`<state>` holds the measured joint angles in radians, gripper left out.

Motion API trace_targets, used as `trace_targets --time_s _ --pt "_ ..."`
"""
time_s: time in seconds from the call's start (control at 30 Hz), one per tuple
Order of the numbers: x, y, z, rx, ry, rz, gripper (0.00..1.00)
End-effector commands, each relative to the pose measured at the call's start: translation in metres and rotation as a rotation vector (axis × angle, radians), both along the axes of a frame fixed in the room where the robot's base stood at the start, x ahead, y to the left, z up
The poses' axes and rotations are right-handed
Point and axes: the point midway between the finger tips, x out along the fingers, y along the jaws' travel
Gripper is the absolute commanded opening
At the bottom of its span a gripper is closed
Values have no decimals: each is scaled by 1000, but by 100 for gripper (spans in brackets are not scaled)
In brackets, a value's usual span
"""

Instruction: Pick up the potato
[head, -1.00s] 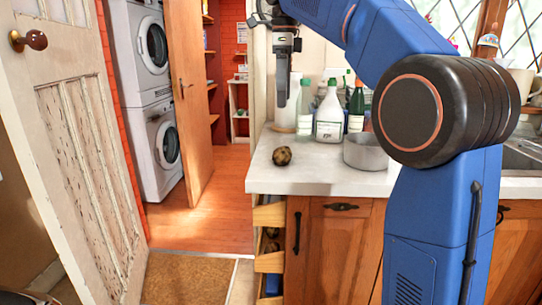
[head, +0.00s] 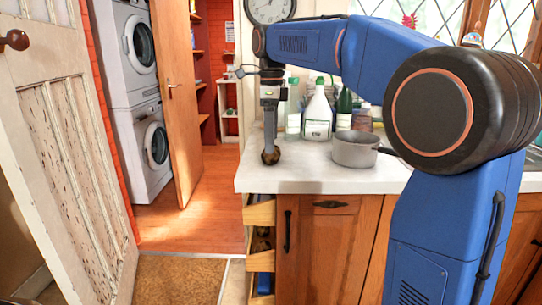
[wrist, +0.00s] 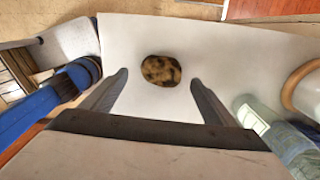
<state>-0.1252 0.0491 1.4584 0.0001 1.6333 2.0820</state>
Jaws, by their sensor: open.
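The potato (head: 271,155) is small, brown and mottled. It lies on the white countertop (head: 310,178) near its left end. My gripper (head: 270,140) points straight down right over the potato in the head view and hides its upper part. In the wrist view the potato (wrist: 161,70) lies ahead between the two dark fingers (wrist: 158,92), with a clear gap on each side. The fingers are apart and hold nothing. How high the fingertips are above the counter I cannot tell exactly.
A grey saucepan (head: 355,149) stands to the right of the potato. A white spray bottle (head: 318,115) and other bottles stand behind. The counter's left edge is close to the potato. Open drawers (head: 260,238) stick out below that end.

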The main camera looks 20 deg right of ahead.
Motion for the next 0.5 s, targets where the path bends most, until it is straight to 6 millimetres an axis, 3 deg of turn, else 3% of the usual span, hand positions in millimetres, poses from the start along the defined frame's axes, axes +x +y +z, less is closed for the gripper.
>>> trace_targets --time_s 0.23,0.5 --pt "2 1 -34 0 2 0 80" --pt "2 1 -43 0 1 0 80"
